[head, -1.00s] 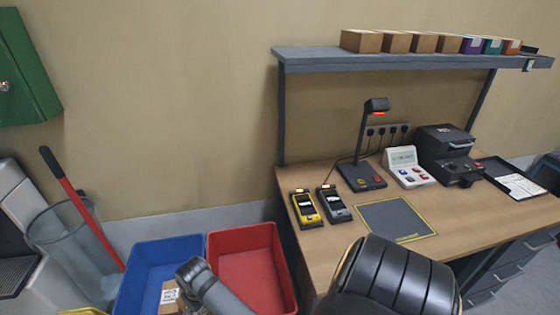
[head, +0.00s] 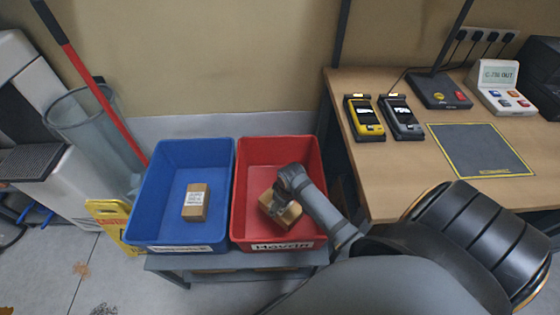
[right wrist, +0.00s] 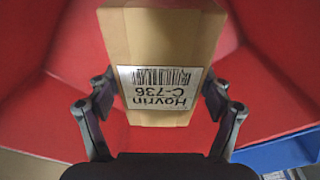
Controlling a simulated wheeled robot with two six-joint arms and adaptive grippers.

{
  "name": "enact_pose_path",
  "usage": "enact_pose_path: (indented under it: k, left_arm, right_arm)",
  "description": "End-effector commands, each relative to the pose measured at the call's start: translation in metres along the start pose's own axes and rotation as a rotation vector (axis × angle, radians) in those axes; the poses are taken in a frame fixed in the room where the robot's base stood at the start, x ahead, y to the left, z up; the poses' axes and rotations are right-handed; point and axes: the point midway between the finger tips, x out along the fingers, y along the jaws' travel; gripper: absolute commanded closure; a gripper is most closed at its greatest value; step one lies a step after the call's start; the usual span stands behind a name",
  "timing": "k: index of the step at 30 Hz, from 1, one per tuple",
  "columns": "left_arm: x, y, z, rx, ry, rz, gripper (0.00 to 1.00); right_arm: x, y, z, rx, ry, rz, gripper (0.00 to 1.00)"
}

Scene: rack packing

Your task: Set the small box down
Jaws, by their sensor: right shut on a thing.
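The small box (head: 286,215) is brown cardboard and lies within the outline of the red bin (head: 236,228) in the head view. My right gripper (head: 281,198) is shut on it from above. In the right wrist view, the box (right wrist: 160,50) sits between the two fingers (right wrist: 162,105). Its white label reads "Hovrin C-736", upside down. Red surfaces surround it there. I cannot tell whether the box touches the bin floor. The red bin's front label appears to read "Hovrin". My left gripper is not in view.
A blue bin (head: 142,215) holding another labelled box (head: 195,202) stands directly left of the red bin, on a low grey stand (head: 215,262). The workbench (head: 375,185) with scanners stands close on the right. A yellow sign (head: 112,222) stands left of the bins.

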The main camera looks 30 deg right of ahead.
Motion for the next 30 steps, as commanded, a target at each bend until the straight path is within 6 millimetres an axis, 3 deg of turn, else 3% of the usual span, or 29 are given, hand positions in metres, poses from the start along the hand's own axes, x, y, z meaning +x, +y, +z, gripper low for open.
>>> enact_pose_path:
  k: [3,9,12,17,22,30]
  left_arm:
    - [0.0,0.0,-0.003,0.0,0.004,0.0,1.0]
    - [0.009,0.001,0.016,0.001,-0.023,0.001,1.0]
    - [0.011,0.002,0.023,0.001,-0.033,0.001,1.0]
    - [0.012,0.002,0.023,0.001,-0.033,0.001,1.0]
    - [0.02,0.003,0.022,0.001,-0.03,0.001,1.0]
    - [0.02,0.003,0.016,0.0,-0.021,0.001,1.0]
  right_arm:
    - [0.004,0.0,0.001,0.0,0.0,-0.001,0.6]
    - [0.046,0.0,0.007,0.001,-0.001,-0.001,0.6]
    - [0.058,0.0,0.008,0.0,0.001,0.0,0.6]
    - [0.063,0.0,0.009,0.0,0.001,0.0,0.6]
    - [0.091,-0.001,0.014,0.0,-0.001,-0.001,0.6]
    - [0.097,-0.001,0.015,0.0,0.002,0.0,0.6]
